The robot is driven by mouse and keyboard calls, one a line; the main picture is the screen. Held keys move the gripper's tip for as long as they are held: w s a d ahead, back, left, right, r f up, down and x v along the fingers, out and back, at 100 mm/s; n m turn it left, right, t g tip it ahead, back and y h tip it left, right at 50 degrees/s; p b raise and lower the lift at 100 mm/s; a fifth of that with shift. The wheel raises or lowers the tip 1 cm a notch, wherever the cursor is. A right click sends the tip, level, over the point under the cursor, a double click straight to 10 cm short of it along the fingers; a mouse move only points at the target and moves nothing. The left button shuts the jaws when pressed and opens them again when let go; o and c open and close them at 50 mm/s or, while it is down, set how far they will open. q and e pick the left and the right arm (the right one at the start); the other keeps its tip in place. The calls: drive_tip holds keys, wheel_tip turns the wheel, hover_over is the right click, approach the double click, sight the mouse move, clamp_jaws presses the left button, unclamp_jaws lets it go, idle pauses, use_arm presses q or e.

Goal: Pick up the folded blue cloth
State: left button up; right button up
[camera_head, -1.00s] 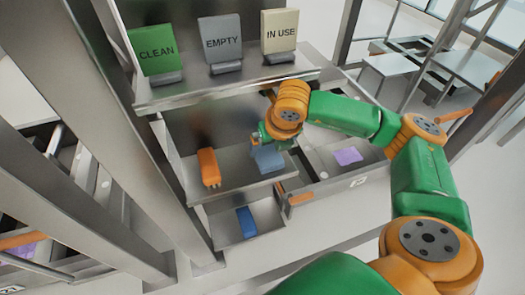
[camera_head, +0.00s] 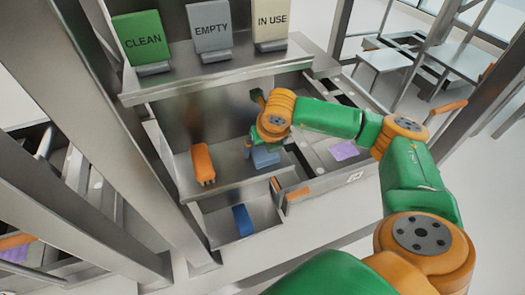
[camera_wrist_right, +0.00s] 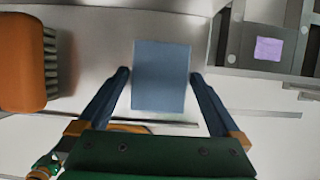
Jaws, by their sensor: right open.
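The folded blue cloth (camera_head: 265,157) lies on the middle metal shelf, right of an orange brush. In the right wrist view the cloth (camera_wrist_right: 162,76) is a flat grey-blue rectangle between the fingertips. My right gripper (camera_wrist_right: 158,76) is open, with one finger on each side of the cloth and a small gap showing on both sides. In the head view my right gripper (camera_head: 262,148) is above the cloth and its wrist partly hides it. I cannot tell the remaining height. My left gripper is not in view.
The orange brush (camera_head: 203,164) stands left of the cloth. A blue item (camera_head: 243,220) lies in the lower tray. A purple cloth (camera_head: 344,150) lies in a drawer to the right. Signs reading CLEAN (camera_head: 140,38), EMPTY (camera_head: 210,27) and IN USE (camera_head: 271,20) stand on the upper shelf.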

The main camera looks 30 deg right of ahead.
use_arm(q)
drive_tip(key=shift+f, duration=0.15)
use_arm(e)
drive_tip(key=shift+f, duration=0.1)
drive_tip(key=c, duration=1.1)
drive_tip(key=shift+r+p, duration=0.55)
drive_tip(key=shift+r, duration=0.4)
use_arm(q)
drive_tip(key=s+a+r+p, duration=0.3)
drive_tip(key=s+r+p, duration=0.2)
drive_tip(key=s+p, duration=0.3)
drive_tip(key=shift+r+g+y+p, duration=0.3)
drive_tip(key=shift+p, duration=0.75)
use_arm(e)
drive_tip(key=s+a, duration=0.4)
drive_tip(key=s, duration=1.3)
drive_tip(key=shift+s, duration=0.2)
